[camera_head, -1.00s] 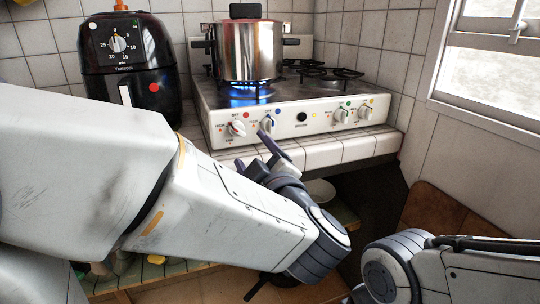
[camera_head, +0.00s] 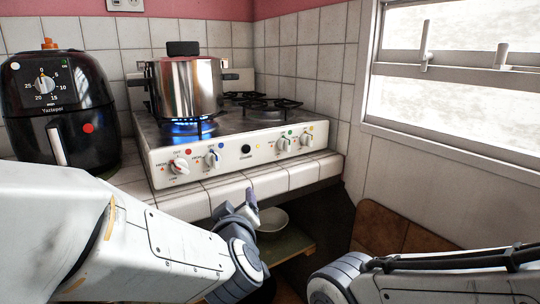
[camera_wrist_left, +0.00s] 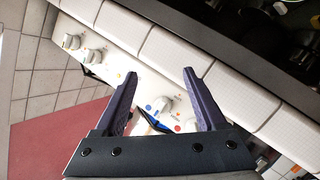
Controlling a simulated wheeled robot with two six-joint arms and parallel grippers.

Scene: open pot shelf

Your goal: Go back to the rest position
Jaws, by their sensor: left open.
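My left gripper (camera_head: 248,202) is in front of the tiled counter edge, below the stove's knobs and apart from them in the head view. In the left wrist view its two dark fingers (camera_wrist_left: 160,74) are spread with nothing held. A stove knob (camera_wrist_left: 163,105) shows in the background between them. My right arm (camera_head: 430,283) comes in at the bottom right; its gripper is outside the picture.
The white stove (camera_head: 235,157) carries a steel pot (camera_head: 190,90) over a lit blue flame (camera_head: 192,127). A black air fryer (camera_head: 65,105) stands at left. A bowl (camera_head: 272,220) sits on a low shelf (camera_head: 290,246). The tiled counter edge (camera_head: 285,180) lies close to my left gripper.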

